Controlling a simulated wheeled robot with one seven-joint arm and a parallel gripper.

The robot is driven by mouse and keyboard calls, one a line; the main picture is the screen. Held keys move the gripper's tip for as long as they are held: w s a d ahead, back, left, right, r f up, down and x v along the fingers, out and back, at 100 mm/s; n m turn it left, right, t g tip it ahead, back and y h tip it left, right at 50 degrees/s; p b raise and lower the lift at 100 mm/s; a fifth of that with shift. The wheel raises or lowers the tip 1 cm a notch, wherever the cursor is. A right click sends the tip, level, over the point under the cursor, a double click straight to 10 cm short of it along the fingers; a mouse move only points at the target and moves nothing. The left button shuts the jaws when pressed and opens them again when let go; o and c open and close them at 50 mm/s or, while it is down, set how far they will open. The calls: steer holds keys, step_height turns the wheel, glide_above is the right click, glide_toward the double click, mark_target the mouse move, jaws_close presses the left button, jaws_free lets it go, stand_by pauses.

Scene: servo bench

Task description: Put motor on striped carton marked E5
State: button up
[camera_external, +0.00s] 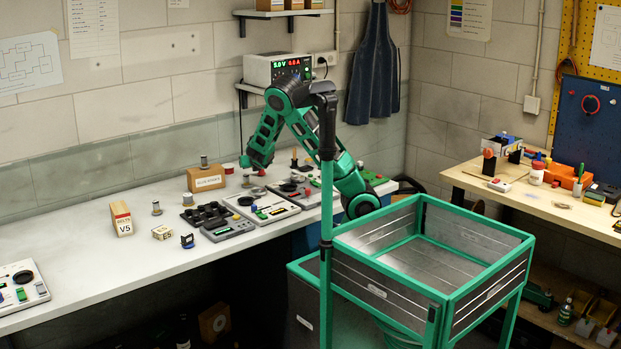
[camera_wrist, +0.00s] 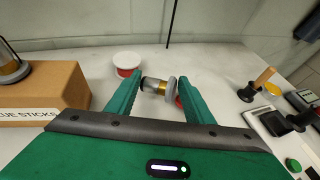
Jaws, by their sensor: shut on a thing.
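My gripper (camera_external: 247,164) reaches down over the back of the white bench. In the wrist view my gripper (camera_wrist: 158,90) has its green fingers closed on a small grey and gold motor (camera_wrist: 155,85), seen between the fingertips. In the external view the held motor is too small to make out clearly.

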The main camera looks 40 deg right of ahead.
steer(key=shift+n+y, duration=0.3)
steer(key=s+d+f, duration=0.2)
steer(key=s, duration=0.1)
steer(key=s+d+f, duration=0.1)
steer(key=s+d, duration=0.1)
steer(key=shift+f, duration=0.1)
steer(key=shift+c, duration=0.7)
steer(key=shift+a, duration=0.1)
